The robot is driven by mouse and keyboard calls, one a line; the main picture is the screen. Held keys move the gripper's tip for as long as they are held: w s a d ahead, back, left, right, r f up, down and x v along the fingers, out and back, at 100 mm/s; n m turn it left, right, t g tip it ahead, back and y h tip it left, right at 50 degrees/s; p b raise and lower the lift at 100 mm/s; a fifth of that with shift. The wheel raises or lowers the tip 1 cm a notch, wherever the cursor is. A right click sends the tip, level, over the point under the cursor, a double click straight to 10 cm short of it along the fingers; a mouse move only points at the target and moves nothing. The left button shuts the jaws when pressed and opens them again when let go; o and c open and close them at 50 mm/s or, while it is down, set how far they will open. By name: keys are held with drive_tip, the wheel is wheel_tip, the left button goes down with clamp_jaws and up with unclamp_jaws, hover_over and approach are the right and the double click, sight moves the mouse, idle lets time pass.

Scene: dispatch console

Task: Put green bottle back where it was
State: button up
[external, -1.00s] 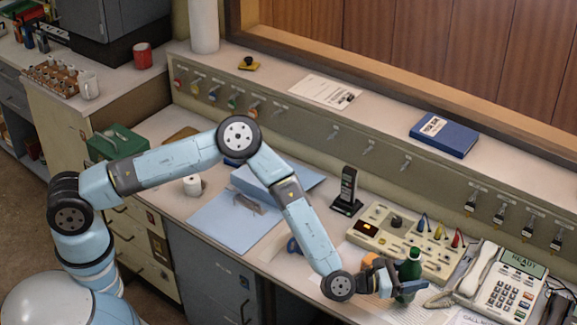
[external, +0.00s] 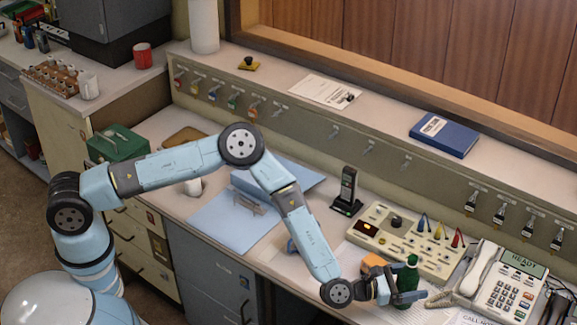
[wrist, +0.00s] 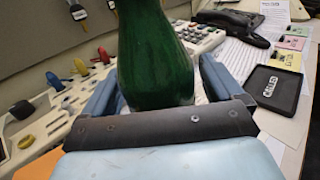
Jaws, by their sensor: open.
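The green bottle (external: 408,275) is upright at the front of the desk, in front of the beige control panel. My gripper (external: 405,299) is open, with its fingers around the bottle's lower part. In the wrist view, the bottle (wrist: 155,50) rises between the two blue fingers of my gripper (wrist: 160,88). One finger is on each side of it. The bottle's base is hidden by the gripper, so I cannot tell for sure whether it rests on the desk. Its cap shows in the external view only.
The control panel (external: 385,237) with coloured plugs stands behind the bottle. A white telephone (external: 508,290) is close on the right. An orange object (external: 372,262) is left of the bottle, beside my gripper. A black handset (external: 348,187) stands farther back. A black tray (wrist: 272,90) shows in the wrist view.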

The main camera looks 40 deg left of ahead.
drive_tip(key=shift+r, duration=0.15)
drive_tip(key=v, duration=1.2)
